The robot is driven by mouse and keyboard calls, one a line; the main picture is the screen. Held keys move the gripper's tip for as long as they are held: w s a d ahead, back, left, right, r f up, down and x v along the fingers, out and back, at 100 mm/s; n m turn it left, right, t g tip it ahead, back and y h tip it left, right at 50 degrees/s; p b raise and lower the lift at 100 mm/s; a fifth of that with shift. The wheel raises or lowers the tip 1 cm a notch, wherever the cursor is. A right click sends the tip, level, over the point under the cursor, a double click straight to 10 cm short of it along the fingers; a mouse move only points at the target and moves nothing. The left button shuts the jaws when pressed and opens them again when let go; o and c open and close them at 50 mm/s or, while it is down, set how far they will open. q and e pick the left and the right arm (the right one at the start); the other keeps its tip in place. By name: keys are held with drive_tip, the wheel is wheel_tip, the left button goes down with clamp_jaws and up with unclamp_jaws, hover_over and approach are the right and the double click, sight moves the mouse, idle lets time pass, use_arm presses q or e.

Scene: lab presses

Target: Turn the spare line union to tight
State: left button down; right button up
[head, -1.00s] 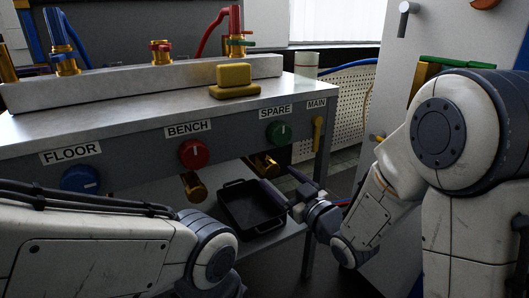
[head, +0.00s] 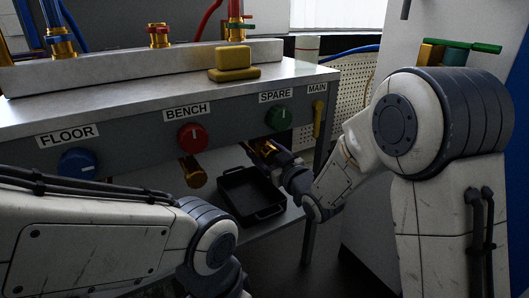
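The spare line union (head: 262,146) is a brass fitting under the panel, below the green SPARE knob (head: 279,118). My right gripper (head: 272,154) is at the union, with its dark fingers overlapping the brass from the right. The fingers and wrist partly hide the union. I cannot tell whether they are closed on it or only around it. My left arm crosses the lower left, and its gripper is out of the picture.
A black tray (head: 236,190) sits on the lower shelf below the union. Another brass union (head: 193,172) hangs under the red BENCH knob (head: 192,138). A yellow MAIN lever (head: 318,118) is to the right, and a blue FLOOR knob (head: 77,164) is at left.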

clamp_jaws()
drive_tip(key=shift+r+m+p, duration=0.15)
drive_tip(key=shift+m+p, duration=0.45)
drive_tip(key=shift+m, duration=0.8)
drive_tip(key=shift+o, duration=2.2)
unclamp_jaws()
